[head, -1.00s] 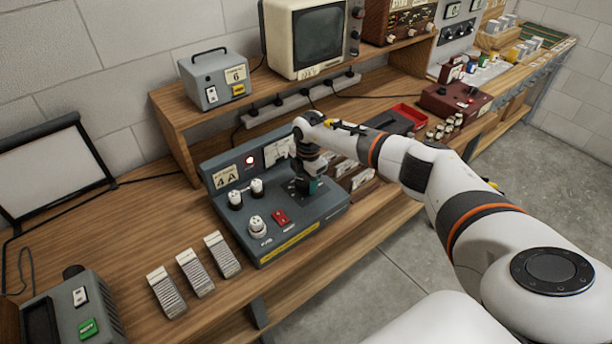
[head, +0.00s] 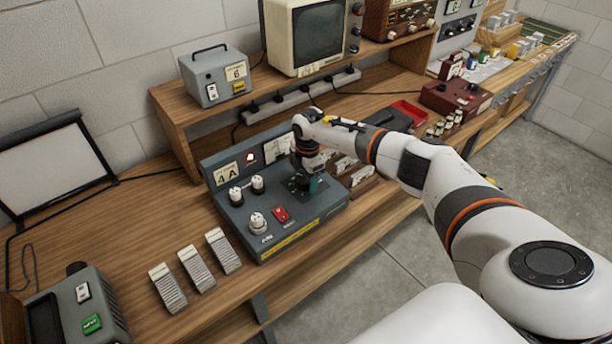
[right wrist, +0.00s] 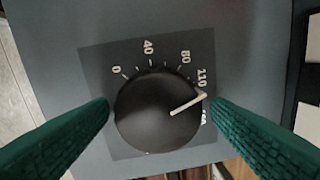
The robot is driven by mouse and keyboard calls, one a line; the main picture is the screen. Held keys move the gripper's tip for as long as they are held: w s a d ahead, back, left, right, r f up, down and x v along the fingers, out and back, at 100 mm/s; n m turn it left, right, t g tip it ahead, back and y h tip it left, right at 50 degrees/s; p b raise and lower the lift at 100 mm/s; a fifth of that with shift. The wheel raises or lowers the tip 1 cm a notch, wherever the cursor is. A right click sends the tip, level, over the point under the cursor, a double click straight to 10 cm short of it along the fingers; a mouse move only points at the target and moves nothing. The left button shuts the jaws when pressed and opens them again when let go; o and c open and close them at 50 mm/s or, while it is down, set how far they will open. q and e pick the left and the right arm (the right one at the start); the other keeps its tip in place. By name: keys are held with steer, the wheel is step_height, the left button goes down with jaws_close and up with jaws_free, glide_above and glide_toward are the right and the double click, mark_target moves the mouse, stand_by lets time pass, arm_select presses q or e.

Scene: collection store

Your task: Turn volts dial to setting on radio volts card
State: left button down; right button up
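The volts dial (right wrist: 150,115) is a round black knob with a white pointer, on a dark scale plate (right wrist: 95,60) marked 0, 40, 80 and 110. Its pointer aims right and slightly up, just past the 110 mark. A further label there is partly hidden by my right finger. My right gripper (right wrist: 160,104) has green fingertips on both sides of the knob, with narrow gaps showing. In the head view my right gripper (head: 308,184) points down over the right part of the grey tester (head: 285,232). I cannot pick out the radio volts card for certain. My left gripper is out of view.
A brown radio (head: 398,18) and a television (head: 305,38) stand on the shelf.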

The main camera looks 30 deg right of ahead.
mark_target(307, 180)
step_height(307, 180, up, 12)
steer(key=s+b, duration=0.1)
steer(key=b, duration=0.2)
steer(key=shift+b, duration=0.4)
steer(key=shift+a+f, duration=0.1)
steer(key=shift+a, duration=0.05)
